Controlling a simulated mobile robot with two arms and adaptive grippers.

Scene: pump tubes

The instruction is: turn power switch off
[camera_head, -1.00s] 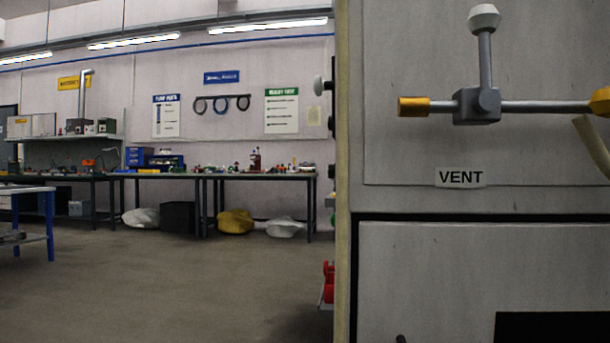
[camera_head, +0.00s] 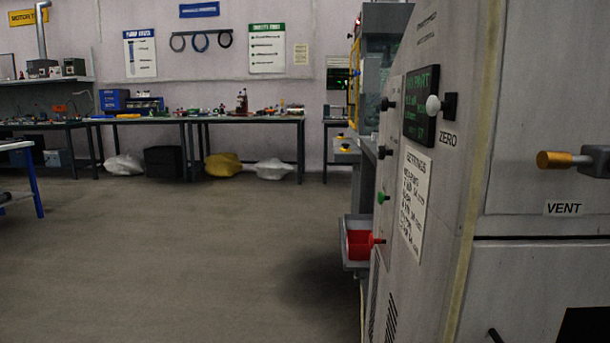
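No part that I can name for certain as the power switch shows. The grey cabinet (camera_head: 450,200) stands at the right, its side panel seen at a steep angle. On that panel are two black knobs, an upper one (camera_head: 387,104) and a lower one (camera_head: 381,153), a green knob (camera_head: 383,198) and a red knob (camera_head: 377,240). A white ball knob (camera_head: 433,105) sits beside the label ZERO. Any labels by the black, green and red knobs cannot be read. Neither of my grippers is in view.
A dark display with green text (camera_head: 421,104) and a settings sheet (camera_head: 411,199) are on the panel. A yellow-tipped vent valve (camera_head: 556,159) sticks out at right. A red bin (camera_head: 359,244) stands beyond the cabinet. The floor (camera_head: 190,260) at left is clear; benches line the back wall.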

